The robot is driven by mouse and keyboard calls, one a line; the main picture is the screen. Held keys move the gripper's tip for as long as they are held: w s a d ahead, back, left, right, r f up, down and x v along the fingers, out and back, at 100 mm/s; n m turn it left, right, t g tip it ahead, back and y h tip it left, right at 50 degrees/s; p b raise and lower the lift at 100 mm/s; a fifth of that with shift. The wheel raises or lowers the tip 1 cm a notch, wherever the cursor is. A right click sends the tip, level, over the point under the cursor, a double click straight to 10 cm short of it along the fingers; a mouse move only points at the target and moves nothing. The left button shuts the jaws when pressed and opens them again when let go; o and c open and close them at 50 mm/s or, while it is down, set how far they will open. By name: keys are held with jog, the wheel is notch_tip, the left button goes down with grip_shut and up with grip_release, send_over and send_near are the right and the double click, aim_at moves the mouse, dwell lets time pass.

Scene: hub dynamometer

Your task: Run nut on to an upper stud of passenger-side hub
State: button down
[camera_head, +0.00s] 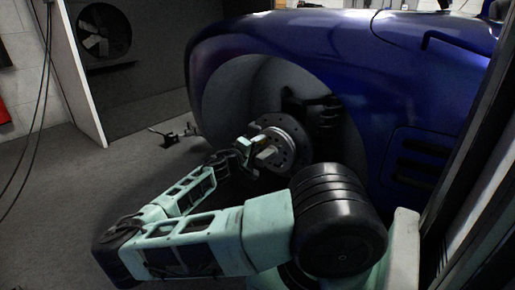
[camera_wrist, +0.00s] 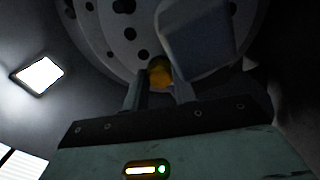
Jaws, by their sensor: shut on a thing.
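The hub (camera_head: 288,140) is a round metal disc with holes, inside the wheel arch of the blue vehicle. In the wrist view its face (camera_wrist: 100,35) fills the top, with several dark holes. My gripper (camera_head: 254,150) is close in front of the hub in the head view. In the wrist view my gripper (camera_wrist: 160,80) is shut on a small brass-coloured nut (camera_wrist: 159,72), held against or just in front of the hub face. I cannot tell whether the nut touches a stud. A grey block-like part (camera_wrist: 198,38) covers part of the hub at the right.
The blue vehicle body (camera_head: 290,45) surrounds the arch above and to the right. A dark caliper-like part (camera_head: 322,112) sits behind the hub. A small stand (camera_head: 168,138) is on the floor at left. The grey floor (camera_head: 60,190) is mostly clear.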

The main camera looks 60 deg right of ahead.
jog(key=m+b, duration=0.2)
jog(key=m, duration=0.1)
jog(key=f+m+b, duration=0.1)
jog(key=m+b, duration=0.1)
jog(key=m, duration=0.1)
jog(key=shift+r+m+b, duration=0.15)
jog(key=shift+m+b, duration=0.5)
jog(key=shift+m, duration=0.15)
jog(key=shift+r+m, duration=0.4)
jog(key=shift+m, duration=0.4)
jog(key=c, duration=1.4)
grip_release()
jog(key=shift+o, duration=0.2)
